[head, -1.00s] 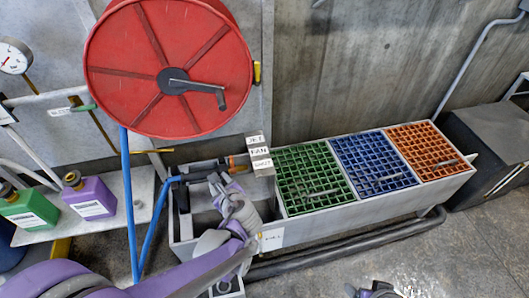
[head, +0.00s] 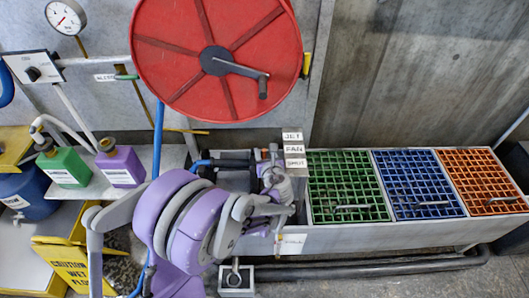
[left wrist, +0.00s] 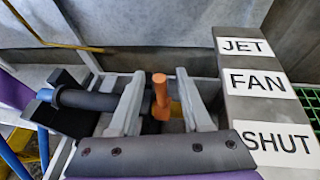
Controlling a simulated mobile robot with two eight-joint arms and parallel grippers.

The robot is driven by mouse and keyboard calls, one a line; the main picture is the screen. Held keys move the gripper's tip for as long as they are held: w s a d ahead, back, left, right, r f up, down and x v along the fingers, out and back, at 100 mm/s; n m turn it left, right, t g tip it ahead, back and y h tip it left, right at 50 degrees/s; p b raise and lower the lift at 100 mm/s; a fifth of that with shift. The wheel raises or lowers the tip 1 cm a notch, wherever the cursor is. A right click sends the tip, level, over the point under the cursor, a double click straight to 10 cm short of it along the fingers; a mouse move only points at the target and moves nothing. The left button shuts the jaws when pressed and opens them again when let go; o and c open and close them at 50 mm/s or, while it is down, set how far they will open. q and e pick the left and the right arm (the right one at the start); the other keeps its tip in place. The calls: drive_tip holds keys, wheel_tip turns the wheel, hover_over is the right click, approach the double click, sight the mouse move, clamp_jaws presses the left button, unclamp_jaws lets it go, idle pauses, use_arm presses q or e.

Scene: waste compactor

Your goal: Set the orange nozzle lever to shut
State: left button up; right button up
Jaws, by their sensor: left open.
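The orange nozzle lever (left wrist: 161,92) stands up between the two fingers of my left gripper (left wrist: 160,98) in the left wrist view. The gripper is open, with a visible gap on each side of the lever. The dark nozzle body (left wrist: 88,99) lies to the left. A grey label block (left wrist: 232,67) at the right reads JET, FAN and SHUT, from far to near; the lever appears roughly level with FAN. In the head view my left gripper (head: 271,168) is over the nozzle beside the label block (head: 294,150) and hides the lever. My right gripper is out of view.
A red hose reel (head: 170,60) hangs above. Green (head: 344,195), blue (head: 418,190) and orange (head: 484,183) grates lie to the right. Green (head: 65,168) and purple (head: 121,168) bottles stand on a shelf at left, above a yellow wet-floor sign (head: 72,265).

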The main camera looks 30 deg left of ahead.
use_arm(q)
drive_tip(key=shift+w+a+f, duration=0.1)
drive_tip(key=shift+w+a, duration=0.05)
drive_tip(key=shift+w, duration=0.05)
clamp_jaws()
idle(1.4)
